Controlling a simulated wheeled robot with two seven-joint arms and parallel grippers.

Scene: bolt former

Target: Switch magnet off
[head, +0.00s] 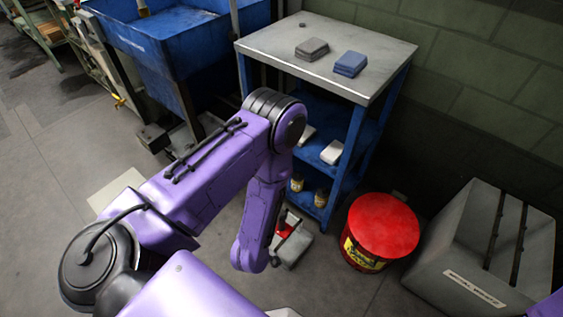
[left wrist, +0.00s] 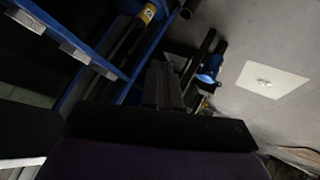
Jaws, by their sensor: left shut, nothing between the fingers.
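No magnet or magnet switch can be made out for sure. A grey block with a red part (head: 292,243) is low beside my left arm in the head view, partly covered by it; I cannot tell what it is. My left gripper (left wrist: 165,85) shows in the left wrist view as dark fingers, closed together with nothing visible between them. My right gripper is not in view.
A blue cart with a grey top (head: 385,50) holds a grey cloth stack (head: 312,49) and a blue one (head: 350,64). A red can (head: 383,228) and a grey slotted bin (head: 480,250) stand to the right. A blue tub (head: 165,35) stands behind left.

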